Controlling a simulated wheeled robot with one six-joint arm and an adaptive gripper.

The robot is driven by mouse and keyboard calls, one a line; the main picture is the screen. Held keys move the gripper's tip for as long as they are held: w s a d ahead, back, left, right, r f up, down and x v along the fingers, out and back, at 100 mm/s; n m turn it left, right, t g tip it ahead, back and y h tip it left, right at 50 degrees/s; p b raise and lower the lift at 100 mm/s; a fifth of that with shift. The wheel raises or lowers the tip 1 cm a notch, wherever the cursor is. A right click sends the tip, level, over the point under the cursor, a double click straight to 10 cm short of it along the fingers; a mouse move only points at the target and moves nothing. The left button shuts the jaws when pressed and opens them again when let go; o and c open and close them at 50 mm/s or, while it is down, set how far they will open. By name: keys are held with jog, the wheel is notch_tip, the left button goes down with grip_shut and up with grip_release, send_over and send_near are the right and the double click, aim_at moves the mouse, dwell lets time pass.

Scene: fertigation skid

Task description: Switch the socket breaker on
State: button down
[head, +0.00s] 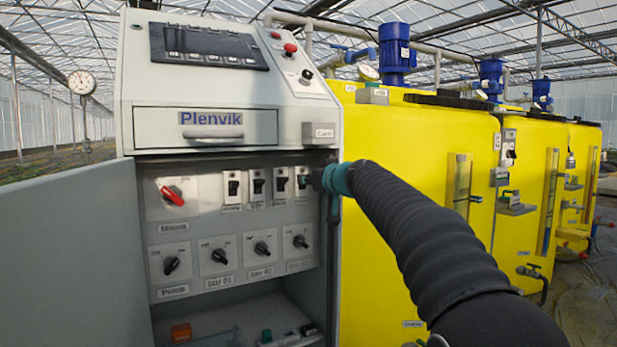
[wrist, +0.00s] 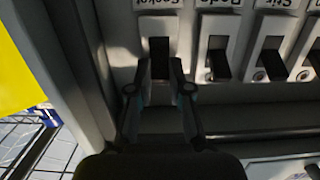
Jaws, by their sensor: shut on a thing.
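The socket breaker (wrist: 160,50) is a pale switch body with a black lever, under a label that reads upside down as Socket in the wrist view. In the head view it is the rightmost breaker (head: 302,174) of the upper row, partly covered by my gripper. My gripper (wrist: 161,85) has one finger on each side of the black lever and is shut on it. In the head view my gripper (head: 316,180) reaches the breaker from the right. I cannot tell whether the lever is up or down.
Other breakers (wrist: 219,60) stand close beside it. The cabinet door (head: 75,260) hangs open on the left. The cabinet's side wall is close to my gripper. Yellow tanks (head: 420,140) stand to the right.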

jog(key=c, duration=1.1)
grip_release()
jog(key=v, duration=1.2)
